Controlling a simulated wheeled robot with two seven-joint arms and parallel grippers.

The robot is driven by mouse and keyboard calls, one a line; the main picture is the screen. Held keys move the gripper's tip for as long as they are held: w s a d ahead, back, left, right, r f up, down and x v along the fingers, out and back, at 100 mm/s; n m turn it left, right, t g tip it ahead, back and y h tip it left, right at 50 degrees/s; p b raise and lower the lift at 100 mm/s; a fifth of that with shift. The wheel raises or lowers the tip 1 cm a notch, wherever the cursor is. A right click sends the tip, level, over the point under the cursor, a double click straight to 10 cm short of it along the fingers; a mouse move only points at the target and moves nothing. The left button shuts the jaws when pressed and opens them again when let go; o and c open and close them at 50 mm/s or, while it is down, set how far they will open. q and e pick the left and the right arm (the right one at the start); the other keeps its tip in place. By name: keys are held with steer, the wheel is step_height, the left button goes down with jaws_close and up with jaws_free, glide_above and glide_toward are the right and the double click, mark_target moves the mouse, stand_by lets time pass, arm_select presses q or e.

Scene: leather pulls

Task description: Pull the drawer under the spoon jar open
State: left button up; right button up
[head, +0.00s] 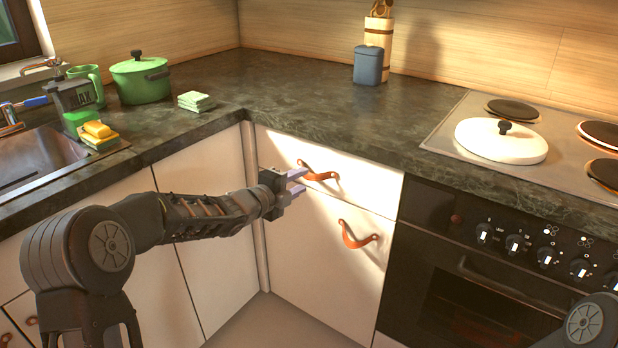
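The spoon jar (379,36), a tall cream and brown holder with wooden spoons, stands on the counter by the back wall. Below the counter edge is a white drawer front (365,181) with an orange-brown leather pull (321,177). My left gripper (301,181) is at the left end of this pull, its two pale purple fingers apart. Its fingertips overlap the pull's left part in the picture; I cannot tell whether they touch it. The drawer front looks flush with the cabinet. My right gripper is out of view; only part of that arm shows at the lower right.
A second leather pull (357,236) is on the lower white front. A blue canister (368,66) stands before the jar. A stove (450,141) with a white lid (500,143) and an oven (480,270) are at right. A green pot (141,80) and sink (40,160) are at left.

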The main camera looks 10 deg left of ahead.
mark_target(307, 177)
arm_select(q)
steer(key=x, duration=0.5)
jaws_close()
steer(key=shift+a, duration=0.1)
stand_by(1.2)
